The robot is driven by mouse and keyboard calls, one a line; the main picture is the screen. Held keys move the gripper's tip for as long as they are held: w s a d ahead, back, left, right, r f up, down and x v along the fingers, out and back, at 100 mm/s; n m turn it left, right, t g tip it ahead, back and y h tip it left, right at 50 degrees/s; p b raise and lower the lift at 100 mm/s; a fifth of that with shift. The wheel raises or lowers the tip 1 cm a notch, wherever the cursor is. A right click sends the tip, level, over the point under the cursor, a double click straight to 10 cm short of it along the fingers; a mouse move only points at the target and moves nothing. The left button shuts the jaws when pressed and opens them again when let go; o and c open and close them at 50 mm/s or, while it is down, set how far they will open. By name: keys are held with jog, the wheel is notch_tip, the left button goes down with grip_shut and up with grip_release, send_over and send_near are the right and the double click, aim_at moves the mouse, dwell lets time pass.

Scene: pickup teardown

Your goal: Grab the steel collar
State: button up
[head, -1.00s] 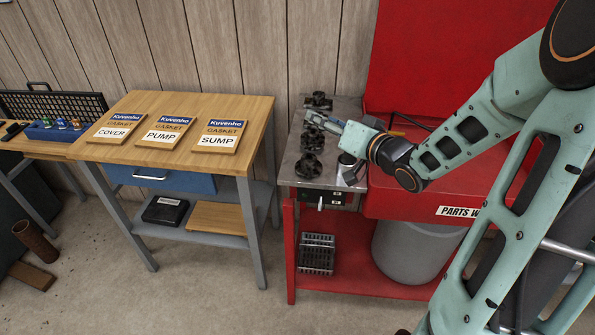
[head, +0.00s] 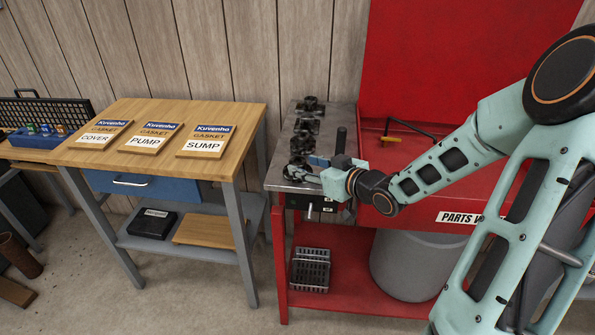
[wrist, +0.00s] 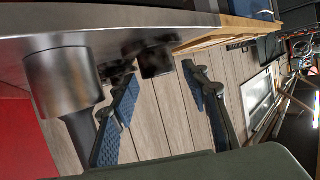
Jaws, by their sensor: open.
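A grey metal cylinder, which looks like the steel collar (wrist: 62,80), stands on the metal bench top at the left of the wrist view, where the picture is turned over. A dark rod shows beside it. In the head view I cannot make the collar out clearly behind my gripper. My gripper (head: 308,168) is open, low over the front of the bench top, pointing left. In the wrist view its two blue-padded fingers (wrist: 165,115) are spread with nothing held between them. The cylinder is outside the fingers, to the left.
Several dark metal parts (head: 303,143) stand in a row on the bench top (head: 281,150). A dark upright rod (head: 340,140) rises close behind my gripper. The red parts washer (head: 420,185) is at right. The wooden table (head: 115,155) with gasket boards is at left, across a gap.

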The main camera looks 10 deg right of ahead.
aim_at(303, 165)
jog(key=x, duration=0.4)
jog(key=shift+w+f+b, duration=0.3)
jog(key=shift+w+b, duration=0.05)
jog(key=shift+b, duration=0.05)
grip_shut()
